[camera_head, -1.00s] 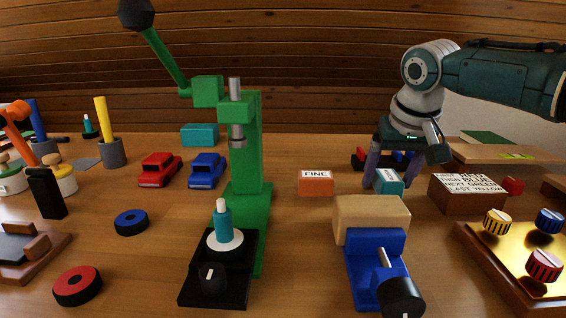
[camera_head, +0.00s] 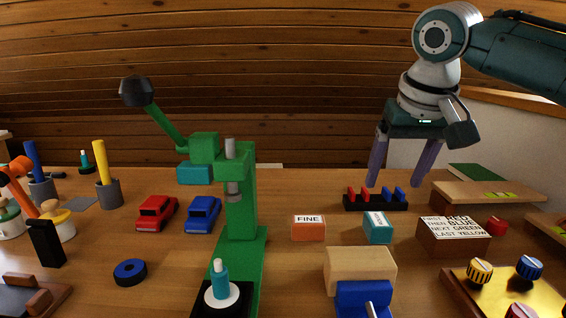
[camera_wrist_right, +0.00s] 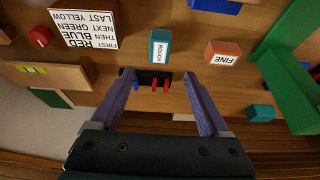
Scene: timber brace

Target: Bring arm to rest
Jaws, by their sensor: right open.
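My right gripper (camera_head: 402,184) is in the upper right of the head view. Its two purple fingers point down and stand wide apart, with nothing between them. It is raised above the table, near a black rack (camera_head: 375,204) holding red and blue pegs. The right wrist view also shows the open fingers (camera_wrist_right: 155,78), with the rack (camera_wrist_right: 150,82) seen between them and the teal block (camera_wrist_right: 160,47) just beyond. That teal block (camera_head: 378,228) stands on the table apart from the gripper. My left gripper is in neither view.
A green press (camera_head: 240,195) stands mid-table. An orange FINE block (camera_head: 308,228), a wooden block on a blue vise (camera_head: 361,264) and a brown box with colour text (camera_head: 455,244) are nearby. A wooden shelf (camera_head: 487,194) is at right. Toy cars (camera_head: 203,214) stand left of the press.

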